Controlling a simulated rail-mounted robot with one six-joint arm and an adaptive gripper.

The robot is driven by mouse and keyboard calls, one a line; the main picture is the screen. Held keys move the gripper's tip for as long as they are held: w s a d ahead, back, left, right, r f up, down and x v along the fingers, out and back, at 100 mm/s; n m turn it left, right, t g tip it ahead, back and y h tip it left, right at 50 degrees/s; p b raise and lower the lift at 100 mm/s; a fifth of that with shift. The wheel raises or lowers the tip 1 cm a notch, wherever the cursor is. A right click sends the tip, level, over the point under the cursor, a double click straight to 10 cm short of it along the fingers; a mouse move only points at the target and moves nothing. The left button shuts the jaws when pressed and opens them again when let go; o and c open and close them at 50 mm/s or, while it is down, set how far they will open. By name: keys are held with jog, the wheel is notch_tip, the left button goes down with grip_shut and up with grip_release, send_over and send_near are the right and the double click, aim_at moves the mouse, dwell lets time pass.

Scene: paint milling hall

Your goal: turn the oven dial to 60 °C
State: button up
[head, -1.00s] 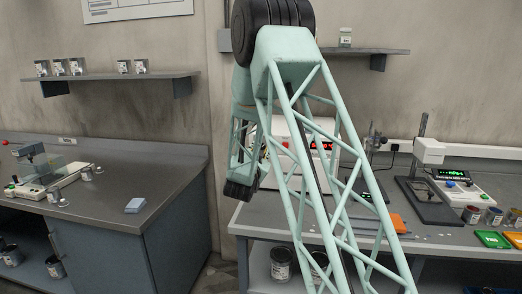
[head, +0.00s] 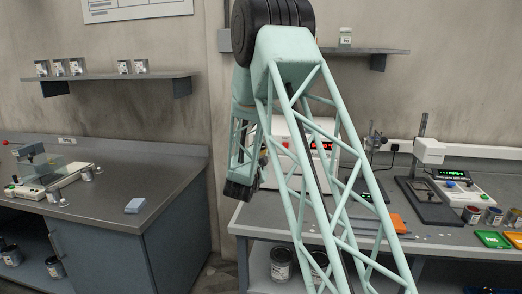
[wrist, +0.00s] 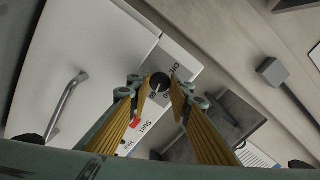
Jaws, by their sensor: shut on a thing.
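The white oven (head: 285,150) stands on the right bench, partly hidden behind my arm in the head view. In the wrist view I see its white door (wrist: 85,60) with a metal handle (wrist: 65,103), and a control panel with printed words and a red part (wrist: 136,122). The round black oven dial (wrist: 158,82) is on this panel. My gripper (wrist: 155,88) is shut on the dial, with one yellow-ribbed finger on each side. The dial's scale and pointer are too small and covered to read.
A stand instrument (head: 430,180) with a green display, paint cans (head: 472,214) and a green tray (head: 492,239) are on the right bench. The left bench (head: 140,180) carries a balance and small items. Shelves with cans hang on the wall.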

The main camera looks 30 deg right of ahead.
jog(key=shift+o, duration=0.2)
jog(key=shift+f, duration=0.15)
jog(key=o, duration=0.5)
jog(key=shift+s+a, duration=0.1)
jog(key=shift+v, duration=5.95)
